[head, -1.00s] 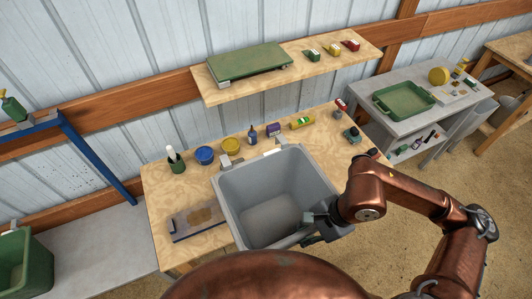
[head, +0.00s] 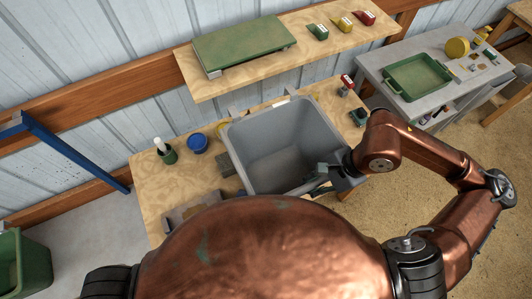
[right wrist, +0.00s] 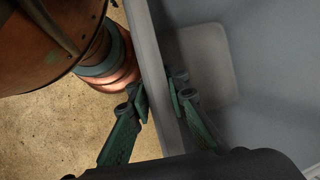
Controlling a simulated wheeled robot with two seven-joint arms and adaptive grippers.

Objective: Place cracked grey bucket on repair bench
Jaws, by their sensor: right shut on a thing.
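The grey bucket (head: 283,135) is a large square tub, open at the top, seen over the wooden bench (head: 150,198) in the head view. Its base is hidden, so I cannot tell whether it touches the bench top. I cannot make out a crack. My right gripper (head: 322,180) is shut on the bucket's near right rim. In the right wrist view its green fingers (right wrist: 162,100) sit on either side of the bucket wall (right wrist: 162,75), one outside and one inside. My left gripper is not in view.
On the bench stand a green pot (head: 167,155), a blue tin (head: 197,142) and small items at the right. A grey table (head: 395,105) stands right. My body hides the bench's near edge.

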